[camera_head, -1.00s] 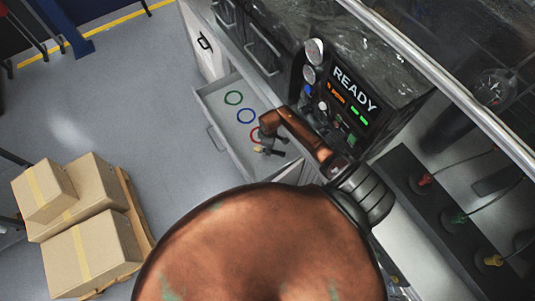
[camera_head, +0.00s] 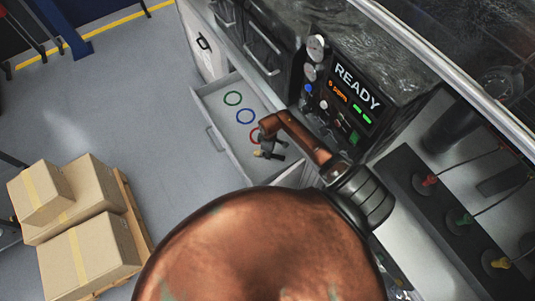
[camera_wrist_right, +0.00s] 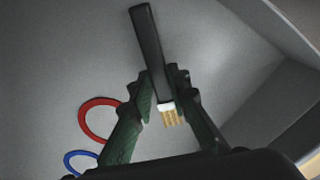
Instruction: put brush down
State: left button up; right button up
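The brush (camera_wrist_right: 150,55) has a dark flat handle and pale tan bristles (camera_wrist_right: 170,115). In the right wrist view its handle passes between the fingers of my right gripper (camera_wrist_right: 160,78), which look closed on both sides of it. In the head view my right gripper (camera_head: 268,148) is over the open drawer (camera_head: 223,123), by the red ring; the brush there is too small to make out clearly. I cannot tell whether the brush touches the drawer floor. My left gripper is not in view.
A machine with a READY display (camera_head: 357,88) stands on the bench to the right.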

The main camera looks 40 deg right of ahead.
jog(key=o, duration=0.4)
notch_tip(320, 180, up, 9)
jog(key=p, duration=0.8)
jog(key=shift+f, duration=0.15)
